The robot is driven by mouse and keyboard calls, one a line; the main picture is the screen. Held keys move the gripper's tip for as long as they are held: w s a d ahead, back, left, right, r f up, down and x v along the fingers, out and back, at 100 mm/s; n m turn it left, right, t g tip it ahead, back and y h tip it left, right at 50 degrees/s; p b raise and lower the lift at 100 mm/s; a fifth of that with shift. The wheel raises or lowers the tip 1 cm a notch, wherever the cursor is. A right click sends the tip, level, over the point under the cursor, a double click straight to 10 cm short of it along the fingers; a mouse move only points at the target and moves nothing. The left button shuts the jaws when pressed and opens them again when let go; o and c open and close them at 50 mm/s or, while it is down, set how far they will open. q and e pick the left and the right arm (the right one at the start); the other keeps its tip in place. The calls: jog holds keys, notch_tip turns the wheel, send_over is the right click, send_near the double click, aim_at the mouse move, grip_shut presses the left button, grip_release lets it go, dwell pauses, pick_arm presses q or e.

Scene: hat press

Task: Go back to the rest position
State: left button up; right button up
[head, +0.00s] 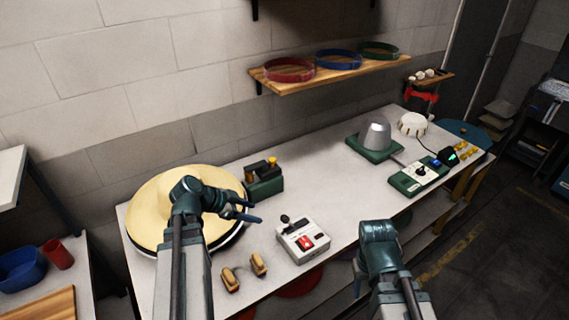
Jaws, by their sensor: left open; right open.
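My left gripper (250,209) is open and empty. It is over the right part of a big cream hat-shaped piece (150,210) on a round base at the table's left end, with its fingers pointing right. I cannot tell whether it touches the piece. My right gripper (358,274) is off the table's front edge, to the right of the control box; its wrist hides most of its fingers. It is open, and I see nothing held in it.
The white table (335,200) bears a control box (303,240) with a red button, two wooden handles (259,264), a green block (264,183), a grey cone (375,134) on a green base and a green switch box (418,178). A wall shelf (330,72) holds coloured rings.

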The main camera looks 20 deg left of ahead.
pick_arm(q)
jog(key=s+d+f+n+g+y+b, duration=0.1)
jog(key=s+d+f+n+g+y, duration=0.1)
jog(key=d, duration=0.6)
jog(key=s+d+f+n+g+y, duration=0.2)
jog(key=s+d+f+y, duration=0.1)
jog(key=d, duration=0.5)
jog(key=s+d+f+n+g+y+b, duration=0.1)
jog(key=s+d+f+g+y, duration=0.1)
jog(key=d, duration=0.6)
jog(key=s+f+g, duration=0.1)
jog(key=s+f, duration=0.1)
jog(key=s, duration=0.1)
jog(key=shift+d+n+b, duration=0.25)
jog(key=shift+n+b, duration=0.1)
jog(key=shift+n, duration=0.05)
